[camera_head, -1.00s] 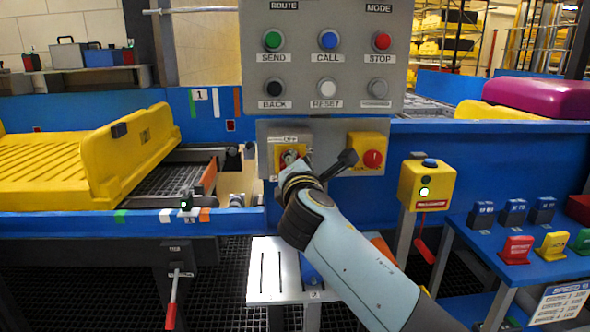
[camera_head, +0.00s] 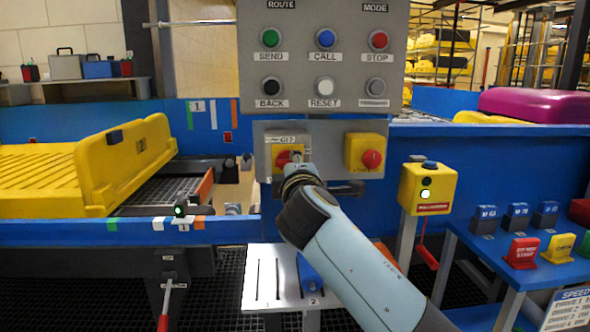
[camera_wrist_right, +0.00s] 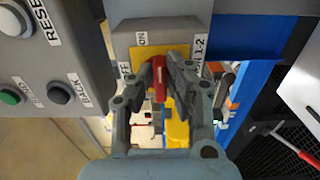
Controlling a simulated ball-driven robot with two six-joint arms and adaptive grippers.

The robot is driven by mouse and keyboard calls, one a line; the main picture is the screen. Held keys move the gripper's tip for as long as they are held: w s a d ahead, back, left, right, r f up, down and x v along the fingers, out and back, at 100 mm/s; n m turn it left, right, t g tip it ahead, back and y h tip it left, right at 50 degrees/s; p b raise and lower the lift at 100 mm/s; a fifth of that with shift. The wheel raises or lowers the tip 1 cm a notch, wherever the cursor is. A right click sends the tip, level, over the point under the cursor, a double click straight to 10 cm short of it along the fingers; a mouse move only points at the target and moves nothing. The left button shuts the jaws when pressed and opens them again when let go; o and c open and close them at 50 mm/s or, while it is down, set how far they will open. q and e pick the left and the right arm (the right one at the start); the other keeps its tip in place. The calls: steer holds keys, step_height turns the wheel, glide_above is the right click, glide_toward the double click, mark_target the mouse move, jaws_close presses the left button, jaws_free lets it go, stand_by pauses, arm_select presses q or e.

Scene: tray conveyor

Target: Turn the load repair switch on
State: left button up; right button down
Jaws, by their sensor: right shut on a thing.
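The switch is a red handle (camera_head: 283,158) on a yellow plate (camera_head: 290,148), set on a grey box below the large button panel. In the right wrist view the red handle (camera_wrist_right: 158,74) stands between the two fingers, with the yellow plate (camera_wrist_right: 138,52) behind it. My right gripper (camera_head: 295,162) is shut on this handle and partly hides it in the head view; it also shows in the right wrist view (camera_wrist_right: 158,85). ON and OFF lettering is around the plate. My left gripper is not in view.
A red knob (camera_head: 371,159) on a yellow box sits just right of the switch. The grey button panel (camera_head: 308,60) hangs directly above. A yellow box with a lit lamp (camera_head: 426,190) stands further right. A yellow tray (camera_head: 95,175) lies at left.

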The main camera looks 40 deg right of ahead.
steer(key=shift+f, duration=0.15)
steer(key=c, duration=1.3)
jaws_free()
steer(key=shift+s, duration=0.15)
steer(key=v, duration=0.7)
steer(key=shift+s+a, duration=0.1)
steer(key=shift+a, duration=0.05)
